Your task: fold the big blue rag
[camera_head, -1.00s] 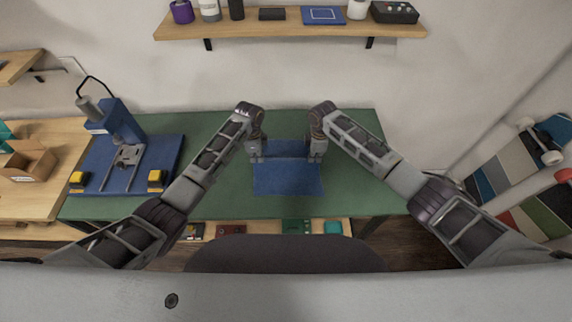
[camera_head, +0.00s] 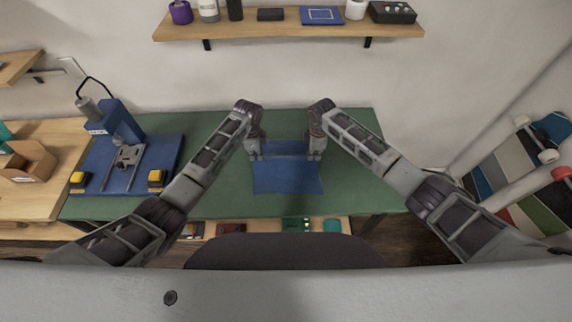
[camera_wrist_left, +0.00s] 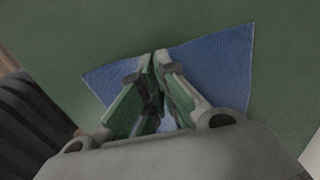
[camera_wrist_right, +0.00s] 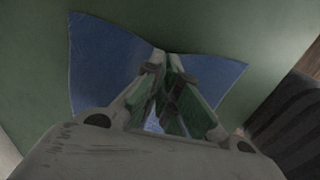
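The big blue rag (camera_head: 287,180) lies on the green table in the head view, with its far part between my two grippers. My left gripper (camera_head: 254,156) is at the rag's left side and my right gripper (camera_head: 315,156) is at its right side. In the left wrist view the left fingertips (camera_wrist_left: 157,58) are together at the rag's edge (camera_wrist_left: 215,62), with cloth bunched at the tips. In the right wrist view the right fingertips (camera_wrist_right: 166,56) are also closed at the rag (camera_wrist_right: 105,60), which is pinched there. The rag's part beneath each gripper is hidden.
The green table (camera_head: 355,190) is clear around the rag. A blue press on a blue base (camera_head: 110,180) stands at the left of the table. A wooden shelf (camera_head: 290,27) with several items is on the wall behind. Skateboards (camera_head: 510,165) lean at the right.

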